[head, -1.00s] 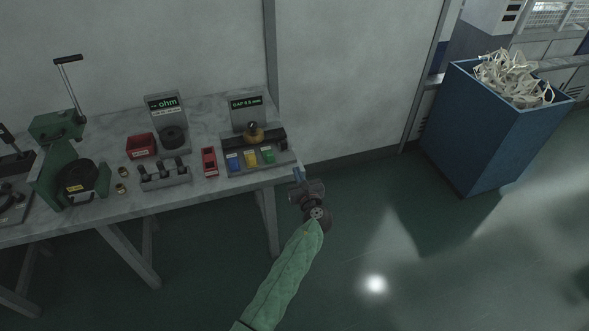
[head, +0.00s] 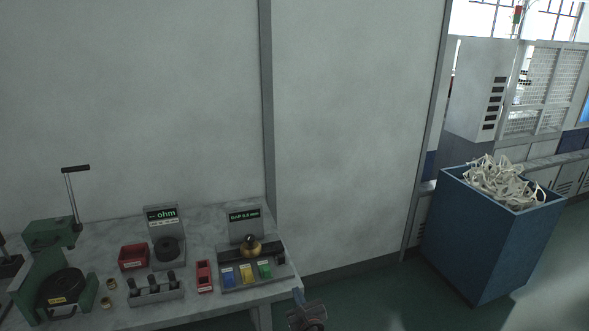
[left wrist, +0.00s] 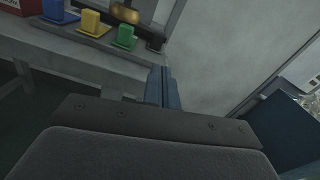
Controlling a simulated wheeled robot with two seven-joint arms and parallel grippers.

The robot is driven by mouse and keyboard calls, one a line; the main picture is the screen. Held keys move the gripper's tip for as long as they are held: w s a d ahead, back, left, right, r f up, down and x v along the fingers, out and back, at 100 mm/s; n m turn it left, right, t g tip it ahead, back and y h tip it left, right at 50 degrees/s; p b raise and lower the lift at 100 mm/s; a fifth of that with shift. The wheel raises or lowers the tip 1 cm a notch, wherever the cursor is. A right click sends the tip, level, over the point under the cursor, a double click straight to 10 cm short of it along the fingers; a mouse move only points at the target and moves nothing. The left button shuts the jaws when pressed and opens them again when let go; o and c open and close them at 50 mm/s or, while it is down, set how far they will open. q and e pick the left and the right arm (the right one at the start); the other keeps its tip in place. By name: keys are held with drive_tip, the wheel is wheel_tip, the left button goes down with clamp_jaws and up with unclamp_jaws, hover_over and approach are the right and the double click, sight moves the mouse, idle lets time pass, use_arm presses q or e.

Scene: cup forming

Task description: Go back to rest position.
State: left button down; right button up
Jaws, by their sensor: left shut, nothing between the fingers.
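My left gripper (head: 299,296) is at the bottom edge of the head view, just off the right front corner of the workbench (head: 262,290). It is empty, and its blue fingers are together. In the left wrist view the shut fingers (left wrist: 163,88) point away toward the bench's end and the wall. The rest of the left arm is below the head picture. My right gripper is in neither view.
On the bench stand a gap gauge fixture (head: 245,225) with blue, yellow and green blocks, an ohm meter (head: 162,218), a red bin (head: 133,257) and a green press (head: 50,245). A blue scrap bin (head: 478,240) stands right. Floor between is clear.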

use_arm(q)
drive_tip(key=s+a+f+n+g+h, duration=0.2)
drive_tip(key=s+f+n+g, duration=0.1)
drive_tip(key=f+n, duration=0.55)
drive_tip(key=s+a+f+n+g+h, duration=0.2)
drive_tip(key=s+f+n+g, duration=0.1)
drive_tip(key=f+n, duration=0.6)
drive_tip(key=s+a+f+n+g+h, duration=0.2)
drive_tip(key=s+f+n+g, duration=0.1)
drive_tip(key=f+n, duration=0.55)
drive_tip(key=s+a+f+g, duration=0.2)
drive_tip(key=s+a+f, duration=0.2)
drive_tip(key=s+f, duration=0.4)
drive_tip(key=s+a+f+n+g, duration=0.1)
drive_tip(key=s+a+f, duration=0.4)
drive_tip(key=s, duration=1.3)
drive_tip(key=s+a+f+n+g, duration=0.1)
drive_tip(key=s+a+f+g, duration=0.2)
drive_tip(key=s+f, duration=0.7)
drive_tip(key=s+a, duration=0.2)
drive_tip(key=s, duration=0.1)
drive_tip(key=shift+s+a+f, duration=0.15)
drive_tip(key=shift+a+f, duration=0.1)
drive_tip(key=shift+f, duration=0.15)
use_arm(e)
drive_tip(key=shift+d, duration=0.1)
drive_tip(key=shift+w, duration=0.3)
